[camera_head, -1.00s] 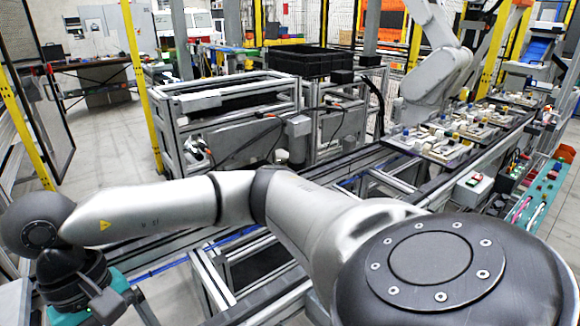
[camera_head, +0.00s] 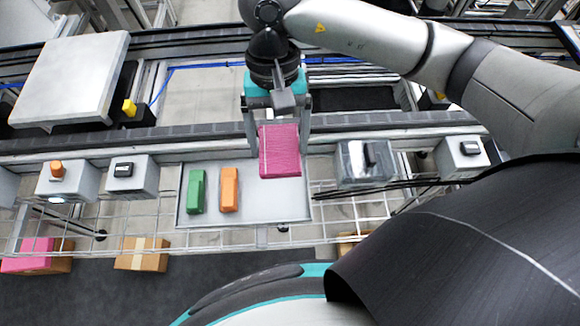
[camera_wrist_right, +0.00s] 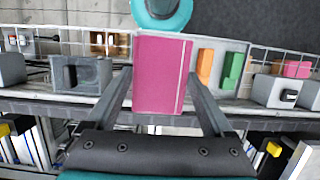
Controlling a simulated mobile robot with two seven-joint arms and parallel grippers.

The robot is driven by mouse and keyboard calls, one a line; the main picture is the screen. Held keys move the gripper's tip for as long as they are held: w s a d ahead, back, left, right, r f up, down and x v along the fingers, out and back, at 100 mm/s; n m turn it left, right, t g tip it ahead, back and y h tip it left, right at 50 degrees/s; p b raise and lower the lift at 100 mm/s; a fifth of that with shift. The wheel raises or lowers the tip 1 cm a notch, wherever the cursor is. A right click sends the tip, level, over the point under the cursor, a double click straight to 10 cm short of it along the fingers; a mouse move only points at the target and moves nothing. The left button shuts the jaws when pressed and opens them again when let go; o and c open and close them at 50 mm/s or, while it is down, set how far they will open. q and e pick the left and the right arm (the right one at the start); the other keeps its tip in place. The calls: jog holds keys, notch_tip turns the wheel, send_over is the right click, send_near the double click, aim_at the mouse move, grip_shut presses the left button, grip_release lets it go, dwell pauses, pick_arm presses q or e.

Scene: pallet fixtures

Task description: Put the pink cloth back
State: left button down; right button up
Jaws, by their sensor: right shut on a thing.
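The pink cloth (camera_head: 280,158), a flat, box-like magenta piece with a pale stripe along one side, is between the two fingers of my right gripper (camera_head: 278,147). It also fills the space between the right fingers (camera_wrist_right: 161,100) in the right wrist view, where the cloth (camera_wrist_right: 160,72) looks upright. The right gripper is shut on it. In the head view the cloth overlaps the upper right of a shallow grey tray (camera_head: 262,208); I cannot tell whether it touches the tray. My left gripper is not in view.
A green block (camera_head: 196,191) and an orange block (camera_head: 229,189) lie in the tray's left half. A wire-mesh shelf surrounds the tray. Grey button boxes (camera_head: 131,177) stand to the left, a clear-topped box (camera_head: 364,163) to the right. The tray's lower right is bare.

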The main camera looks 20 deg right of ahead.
aim_at(279, 140)
notch_tip(279, 140, down, 17)
jog(key=shift+r+b, duration=0.15)
jog(key=shift+b, duration=0.35)
jog(key=shift+f, duration=0.2)
jog(key=o, duration=1.1)
jog(key=shift+c, duration=0.2)
jog(key=shift+r, duration=0.1)
jog(key=shift+r, duration=0.15)
jog(key=v, duration=1.2)
